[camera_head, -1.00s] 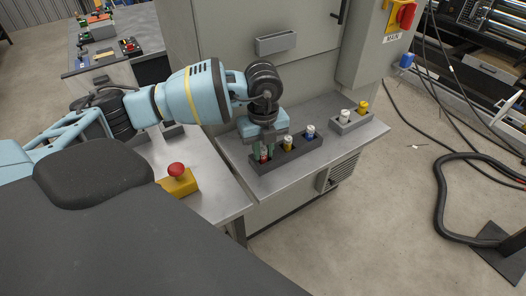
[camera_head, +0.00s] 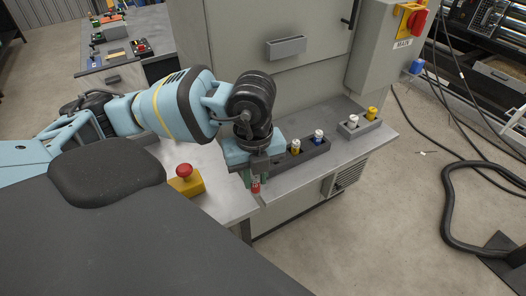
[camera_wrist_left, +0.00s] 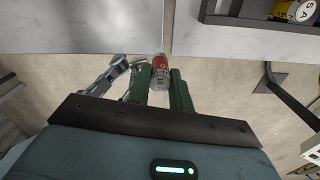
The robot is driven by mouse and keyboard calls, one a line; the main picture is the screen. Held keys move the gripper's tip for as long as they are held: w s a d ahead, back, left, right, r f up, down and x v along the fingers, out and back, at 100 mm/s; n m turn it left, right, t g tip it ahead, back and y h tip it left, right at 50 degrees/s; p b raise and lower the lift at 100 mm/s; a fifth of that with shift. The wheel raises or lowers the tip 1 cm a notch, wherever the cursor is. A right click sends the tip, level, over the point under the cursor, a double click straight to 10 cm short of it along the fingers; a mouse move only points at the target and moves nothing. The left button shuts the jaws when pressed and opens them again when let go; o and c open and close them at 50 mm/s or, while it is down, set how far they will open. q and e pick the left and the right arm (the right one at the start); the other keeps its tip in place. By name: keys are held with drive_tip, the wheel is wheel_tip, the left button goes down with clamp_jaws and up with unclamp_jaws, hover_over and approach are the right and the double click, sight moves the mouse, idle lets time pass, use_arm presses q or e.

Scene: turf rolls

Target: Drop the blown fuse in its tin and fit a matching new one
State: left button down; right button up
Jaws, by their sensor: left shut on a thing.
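My left gripper (camera_head: 253,180) is shut on a red fuse (camera_head: 256,186) with a pale metal end. In the left wrist view, the red fuse (camera_wrist_left: 160,65) sits between the green fingers. The dark fuse block (camera_head: 314,151) holds a yellow fuse (camera_head: 295,146) and a white-and-blue fuse (camera_head: 319,136); my gripper hides its left end. A smaller grey holder (camera_head: 358,130) at right carries a white fuse (camera_head: 352,121) and a yellow fuse (camera_head: 372,113). I cannot make out a tin for certain.
A grey box (camera_head: 286,47) is fixed to the cabinet front above the block. A yellow box with a red button (camera_head: 185,178) stands left of my gripper. The metal shelf (camera_head: 340,153) is bare in front of the block.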

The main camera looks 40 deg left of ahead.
use_arm(q)
drive_tip(key=shift+s+d+r, duration=0.1)
drive_tip(key=shift+s+d, duration=0.15)
drive_tip(key=shift+s, duration=0.45)
drive_tip(key=shift+s+d+r, duration=0.1)
drive_tip(key=shift+s+d, duration=0.15)
drive_tip(key=shift+s, duration=0.45)
drive_tip(key=shift+s+d, duration=0.25)
drive_tip(key=shift+s, duration=0.45)
drive_tip(key=d+f+n+p, duration=0.2)
drive_tip(key=f+n, duration=1.3)
drive_tip(key=n, duration=0.9)
drive_tip(key=shift+w+d+n, duration=0.3)
drive_tip(key=shift+d+n, duration=0.1)
drive_tip(key=shift+d, duration=0.2)
use_arm(e)
drive_tip(key=w+r, duration=0.2)
drive_tip(key=shift+d+r+t, duration=0.2)
drive_tip(key=shift+r+t, duration=0.2)
drive_tip(key=shift+d, duration=0.1)
